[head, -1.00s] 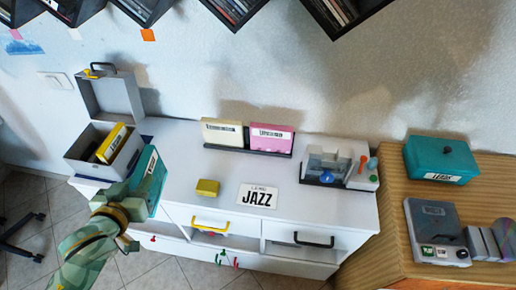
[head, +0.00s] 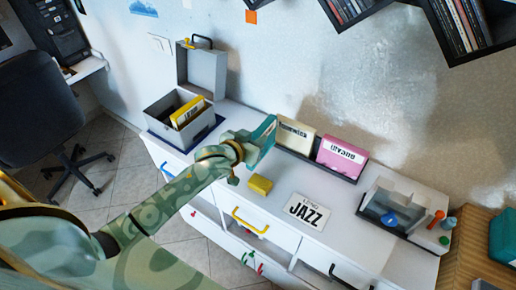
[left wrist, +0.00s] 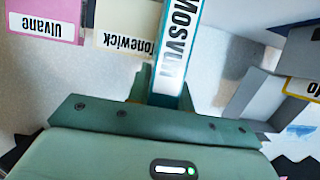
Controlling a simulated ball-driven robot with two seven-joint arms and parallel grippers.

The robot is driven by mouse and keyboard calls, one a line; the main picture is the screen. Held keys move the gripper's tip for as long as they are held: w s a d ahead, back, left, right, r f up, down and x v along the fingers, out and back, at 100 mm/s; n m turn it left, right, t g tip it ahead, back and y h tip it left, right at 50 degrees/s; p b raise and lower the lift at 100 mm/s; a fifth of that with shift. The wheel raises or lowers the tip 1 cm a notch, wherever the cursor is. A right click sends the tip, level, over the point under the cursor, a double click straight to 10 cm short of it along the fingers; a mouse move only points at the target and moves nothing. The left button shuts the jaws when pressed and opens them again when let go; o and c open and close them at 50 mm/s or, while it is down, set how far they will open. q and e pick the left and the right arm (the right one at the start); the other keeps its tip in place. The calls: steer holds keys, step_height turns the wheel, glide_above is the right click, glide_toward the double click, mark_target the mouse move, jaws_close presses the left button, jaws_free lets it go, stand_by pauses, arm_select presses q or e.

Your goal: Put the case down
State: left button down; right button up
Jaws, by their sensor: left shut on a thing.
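My left gripper (head: 243,150) is shut on a teal case (head: 264,138) with a white label strip. In the left wrist view the case (left wrist: 174,62) stands between the fingers, its label reading something like "Mosvun". The held case is just left of a cream case (head: 296,135), which stands beside a pink case (head: 341,156) in a dark rack (head: 318,170) on the white cabinet. I cannot tell whether the teal case touches the rack or the cabinet top. My right gripper is not in view.
A grey open box (head: 161,122) with a yellow case (head: 188,112) stands at the cabinet's left. A yellow block (head: 260,185) and a JAZZ sign (head: 306,211) lie in front of the rack. A grey player (head: 402,211) stands at the right. Disc shelves (head: 480,40) hang above.

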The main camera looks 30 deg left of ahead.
arm_select(q)
steer(key=f, duration=0.1)
steer(key=f+b, duration=0.1)
steer(key=f, duration=0.2)
steer(key=shift+w+b, duration=0.3)
steer(key=shift+w, duration=0.05)
steer(key=shift+r, duration=0.2)
steer(key=c, duration=1.3)
jaws_free()
steer(key=shift+f, duration=0.15)
steer(key=shift+o, duration=0.2)
